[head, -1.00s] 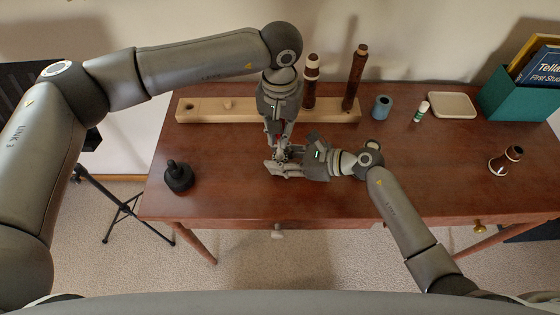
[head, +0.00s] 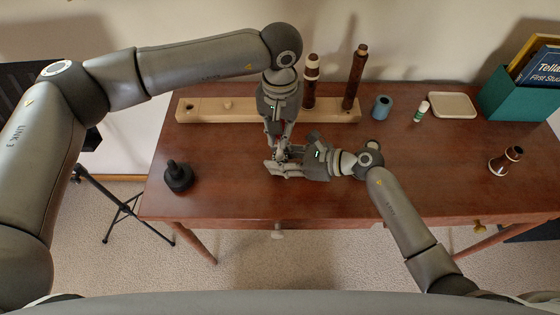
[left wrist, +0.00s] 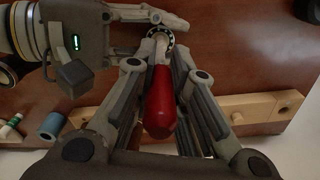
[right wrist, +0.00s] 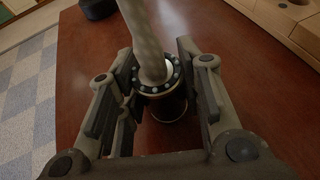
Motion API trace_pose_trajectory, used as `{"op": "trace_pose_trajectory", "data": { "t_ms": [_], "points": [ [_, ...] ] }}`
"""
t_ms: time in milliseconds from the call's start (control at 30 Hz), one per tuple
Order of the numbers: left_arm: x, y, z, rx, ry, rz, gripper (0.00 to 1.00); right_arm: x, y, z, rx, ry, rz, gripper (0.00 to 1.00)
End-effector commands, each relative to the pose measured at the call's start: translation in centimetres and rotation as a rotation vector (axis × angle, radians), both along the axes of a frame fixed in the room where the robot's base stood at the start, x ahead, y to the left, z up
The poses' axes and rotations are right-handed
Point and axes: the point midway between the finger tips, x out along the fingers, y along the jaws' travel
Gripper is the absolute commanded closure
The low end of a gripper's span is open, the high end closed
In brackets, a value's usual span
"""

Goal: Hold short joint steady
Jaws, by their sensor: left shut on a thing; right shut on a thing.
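The short joint (right wrist: 168,106) is a dark, short tube with a light-dotted ring around its open end. In the right wrist view it stands between the fingers of my right gripper (head: 278,168), which is shut on it. Its ringed end also shows in the left wrist view (left wrist: 160,36). My left gripper (head: 282,152) is shut on a tool with a red handle (left wrist: 158,106). The tool's pale swab end (right wrist: 146,38) reaches into the joint's open end. In the head view the hands hide most of the joint and tool.
Behind the hands lies a wooden peg rack (head: 215,112), with two dark joints standing near its right end. A blue cup (head: 382,106), glue stick (head: 422,111), pale tray (head: 453,104) and teal box (head: 510,98) are further right. A black stand (head: 178,177) is at left.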

Motion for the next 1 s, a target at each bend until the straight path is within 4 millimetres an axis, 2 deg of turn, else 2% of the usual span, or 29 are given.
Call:
{"op": "trace_pose_trajectory", "data": {
  "t_ms": [1000],
  "points": [
    [-0.01,-0.02,-0.75,-0.001,0.000,0.000,1.00,0.00,-0.03,-0.05,-0.001,0.000,0.000,0.95]
  ]
}}
